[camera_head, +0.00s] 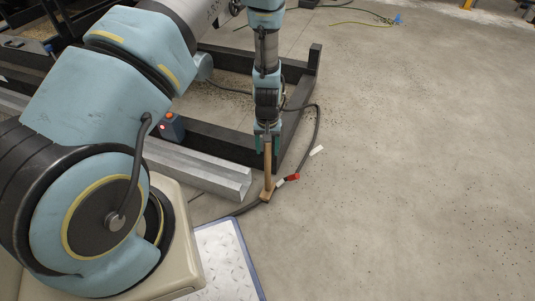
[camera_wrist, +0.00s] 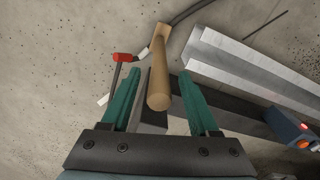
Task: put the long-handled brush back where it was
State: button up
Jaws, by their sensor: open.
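The long-handled brush shows as a pale wooden handle (camera_head: 268,170) below my gripper, with a wider foot low down near the floor. In the wrist view the wooden handle (camera_wrist: 158,88) points its round end at the camera, and its wider end lies at the top. My gripper (camera_head: 267,150) points down with green fingers. In the wrist view the gripper (camera_wrist: 160,74) is open, one finger on each side of the handle's end, with gaps visible. Bristles are not distinguishable, and whether the foot touches the floor is unclear.
A black cable (camera_head: 317,125) curves near the brush, beside a red-ended item (camera_head: 293,177) and a white strip (camera_head: 316,150). A grey metal channel (camera_head: 205,169), dark frame (camera_head: 215,143) and box with red button (camera_head: 170,127) lie left. Floor at right is clear.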

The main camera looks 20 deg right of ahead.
notch_tip(320, 180, up, 8)
jog(key=shift+a+f+p, duration=0.1)
jog(key=shift+f+p, duration=0.15)
jog(key=shift+p, duration=0.35)
jog(key=w+a+r+n+t, duration=0.1)
jog(key=w+a+r+n, duration=0.2)
jog(key=a+r, duration=1.8)
jog(key=s+a+r+n, duration=0.1)
jog(key=s+a+r, duration=0.5)
jog(key=a+r, duration=0.1)
jog(key=shift+s+a+t, duration=0.3)
jog(key=shift+a, duration=0.6)
notch_tip(320, 180, up, 27)
jog(key=p, duration=2.6)
jog(key=shift+f+p, duration=0.15)
jog(key=shift+p, duration=0.25)
